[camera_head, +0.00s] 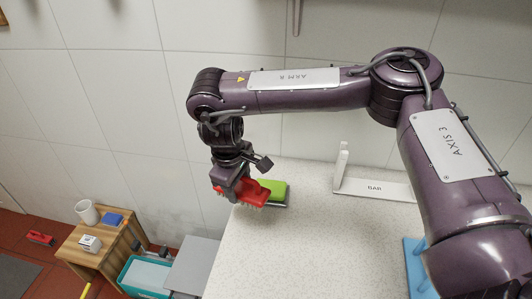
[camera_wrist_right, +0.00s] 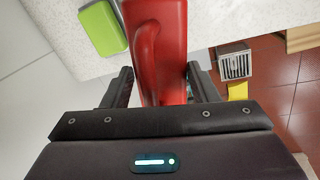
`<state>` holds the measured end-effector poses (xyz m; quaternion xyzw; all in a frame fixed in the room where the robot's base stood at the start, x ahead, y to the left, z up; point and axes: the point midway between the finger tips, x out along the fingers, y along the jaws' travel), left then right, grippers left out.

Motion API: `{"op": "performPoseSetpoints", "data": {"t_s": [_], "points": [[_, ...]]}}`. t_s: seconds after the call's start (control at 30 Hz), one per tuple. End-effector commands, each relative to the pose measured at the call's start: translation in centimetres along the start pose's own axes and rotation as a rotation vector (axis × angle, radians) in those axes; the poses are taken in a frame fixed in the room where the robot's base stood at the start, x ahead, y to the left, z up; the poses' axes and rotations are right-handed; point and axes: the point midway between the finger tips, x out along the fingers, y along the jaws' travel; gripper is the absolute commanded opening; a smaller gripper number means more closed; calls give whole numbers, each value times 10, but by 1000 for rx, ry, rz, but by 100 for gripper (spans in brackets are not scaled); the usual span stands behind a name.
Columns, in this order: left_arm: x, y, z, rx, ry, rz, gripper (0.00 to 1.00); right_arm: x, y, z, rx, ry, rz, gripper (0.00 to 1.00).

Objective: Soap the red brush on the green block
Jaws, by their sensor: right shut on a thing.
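The red brush (camera_head: 252,191) is in my right gripper (camera_head: 236,186), bristles pointing down, above the left end of the speckled counter. In the right wrist view the brush (camera_wrist_right: 158,45) sits between the two dark fingers of the gripper (camera_wrist_right: 160,85). The green block (camera_head: 274,189) lies at the counter's edge, just behind and beside the brush, partly hidden by it. The green block also shows in the right wrist view (camera_wrist_right: 101,28), at upper left. I cannot tell whether the bristles touch it. My left gripper is not in view.
A white bar stand (camera_head: 374,188) is farther right on the counter (camera_head: 320,235). A blue rack (camera_head: 415,262) is at the right front. Below the counter's left side are a wooden stool (camera_head: 98,255) with a white cup (camera_head: 87,212) and a teal tub (camera_head: 147,275).

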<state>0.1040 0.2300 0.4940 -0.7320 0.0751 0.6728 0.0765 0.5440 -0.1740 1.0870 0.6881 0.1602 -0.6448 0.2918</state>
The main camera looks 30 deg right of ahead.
Motion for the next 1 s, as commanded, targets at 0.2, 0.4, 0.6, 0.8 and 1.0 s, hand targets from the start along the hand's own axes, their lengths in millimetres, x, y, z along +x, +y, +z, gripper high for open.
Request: {"op": "performPoseSetpoints", "data": {"t_s": [0.2, 0.4, 0.6, 0.8, 1.0], "points": [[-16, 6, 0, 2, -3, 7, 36, 2, 30, -15, -282, 56, -5, 36], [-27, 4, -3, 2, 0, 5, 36, 11, 61, -18, -519, 103, -7, 36], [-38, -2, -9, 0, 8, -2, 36, 26, 93, -10, -733, 145, -10, 36], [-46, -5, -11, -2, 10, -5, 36, 40, 120, 5, -905, 178, -6, 36], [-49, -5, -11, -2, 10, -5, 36, 50, 132, 14, -993, 195, -4, 36]]}}
